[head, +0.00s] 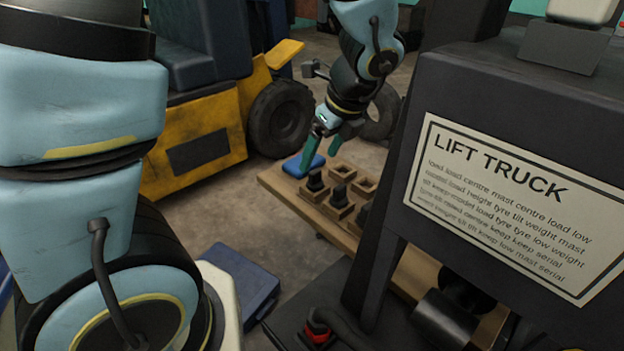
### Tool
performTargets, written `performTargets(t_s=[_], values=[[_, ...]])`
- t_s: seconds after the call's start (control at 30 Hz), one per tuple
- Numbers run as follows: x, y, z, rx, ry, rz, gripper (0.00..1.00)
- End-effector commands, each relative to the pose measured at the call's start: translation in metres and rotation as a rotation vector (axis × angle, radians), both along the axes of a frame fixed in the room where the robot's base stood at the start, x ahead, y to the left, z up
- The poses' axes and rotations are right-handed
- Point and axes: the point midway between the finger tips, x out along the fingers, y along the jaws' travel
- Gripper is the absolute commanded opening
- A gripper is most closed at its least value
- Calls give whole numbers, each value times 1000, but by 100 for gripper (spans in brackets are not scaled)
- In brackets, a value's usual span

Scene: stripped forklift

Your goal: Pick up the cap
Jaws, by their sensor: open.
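My gripper (318,160) has green fingers spread apart, pointing down over the far left end of a wooden bench (283,191). Nothing shows between the fingers. A small flat blue object (303,165) lies on the bench right by the left fingertip; I cannot tell if they touch. Several square wooden holders stand just right of it. Black knob-like pieces sit in some, such as a near one (315,180) and another (339,195). I cannot tell for sure which of these is the cap.
A dark panel with a "LIFT TRUCK" plate (515,205) and its post (375,275) hide the bench's right part. A yellow truck body (200,150) and a tyre (281,118) stand behind left. A blue case (240,284) lies on the floor.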

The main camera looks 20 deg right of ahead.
Motion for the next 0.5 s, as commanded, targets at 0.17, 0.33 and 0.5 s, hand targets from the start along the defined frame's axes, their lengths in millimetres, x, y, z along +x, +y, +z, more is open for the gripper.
performTargets(t_s=[0.17, 0.33, 0.5], values=[[5, 3, -14, 0, 1, 0, 80], [10, 3, -26, 3, 3, 2, 80], [19, 4, -47, 4, 2, 2, 80]])
